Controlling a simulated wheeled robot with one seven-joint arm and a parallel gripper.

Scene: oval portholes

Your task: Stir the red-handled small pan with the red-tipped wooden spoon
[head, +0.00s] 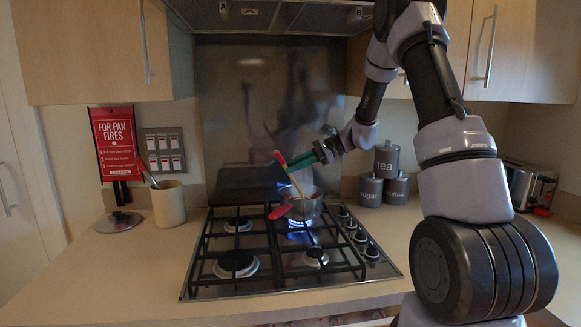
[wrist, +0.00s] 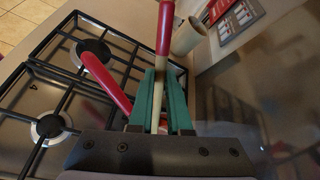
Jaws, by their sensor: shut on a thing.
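The small pan (head: 309,207) sits on a lit back burner of the hob, with its red handle (head: 280,212) pointing left and toward the front. The red handle also shows in the wrist view (wrist: 105,82); the pan's bowl is mostly hidden there. My gripper (head: 298,162), with green fingers, is shut on the wooden spoon (head: 295,183) above the pan. The spoon is tilted, with its red tip (head: 280,157) up. Its lower end reaches into the pan's opening; whether it touches the bottom is hidden. In the wrist view the spoon (wrist: 157,100) stands between the fingers.
Blue flame (head: 299,224) burns under the pan. The other burners of the hob (head: 236,263) are empty. A beige utensil pot (head: 168,204) and a lid (head: 119,222) stand left. Grey canisters (head: 371,191) stand right. A steel splashback (head: 265,110) is behind, a hood (head: 270,15) above.

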